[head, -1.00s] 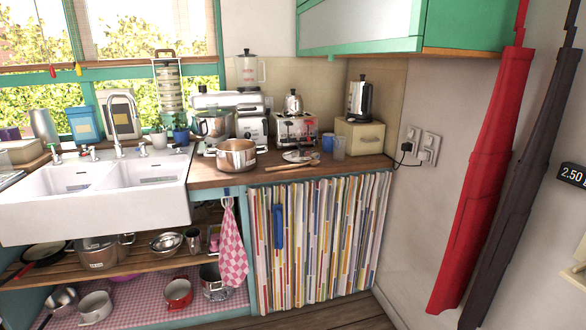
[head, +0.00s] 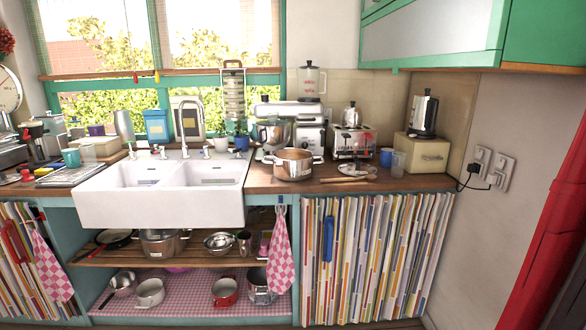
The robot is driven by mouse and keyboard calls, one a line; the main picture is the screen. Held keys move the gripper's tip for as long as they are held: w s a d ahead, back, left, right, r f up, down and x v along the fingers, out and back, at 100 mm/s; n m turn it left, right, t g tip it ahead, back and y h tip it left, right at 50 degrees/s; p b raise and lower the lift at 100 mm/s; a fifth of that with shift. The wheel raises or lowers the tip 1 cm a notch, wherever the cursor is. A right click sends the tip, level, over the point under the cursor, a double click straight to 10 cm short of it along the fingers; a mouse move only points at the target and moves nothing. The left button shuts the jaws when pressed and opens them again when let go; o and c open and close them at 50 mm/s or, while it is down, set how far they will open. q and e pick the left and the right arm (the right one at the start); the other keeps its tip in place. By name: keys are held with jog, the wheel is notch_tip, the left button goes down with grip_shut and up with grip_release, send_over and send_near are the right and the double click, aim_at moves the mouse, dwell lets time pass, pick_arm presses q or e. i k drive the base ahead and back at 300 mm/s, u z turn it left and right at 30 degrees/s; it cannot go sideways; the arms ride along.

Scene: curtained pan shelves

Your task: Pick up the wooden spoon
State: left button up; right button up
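The wooden spoon (head: 345,179) lies on the wooden counter (head: 262,184), near its front edge. Neither of my grippers shows in the head view.
A white double sink (head: 160,207) fills the counter's left part. Below it are shelves with several pans. A striped curtain (head: 375,260) hangs under the counter, with a pink checked towel (head: 282,255) beside it. A blue cup (head: 386,157) and a glass (head: 398,164) stand behind the spoon.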

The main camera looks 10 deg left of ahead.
aim_at(369, 177)
jog(key=k, duration=0.55)
jog(key=z, duration=0.7)
jog(key=i, duration=2.05)
jog(key=u, duration=1.3)
jog(key=i, duration=0.4)
jog(key=u, duration=0.35)
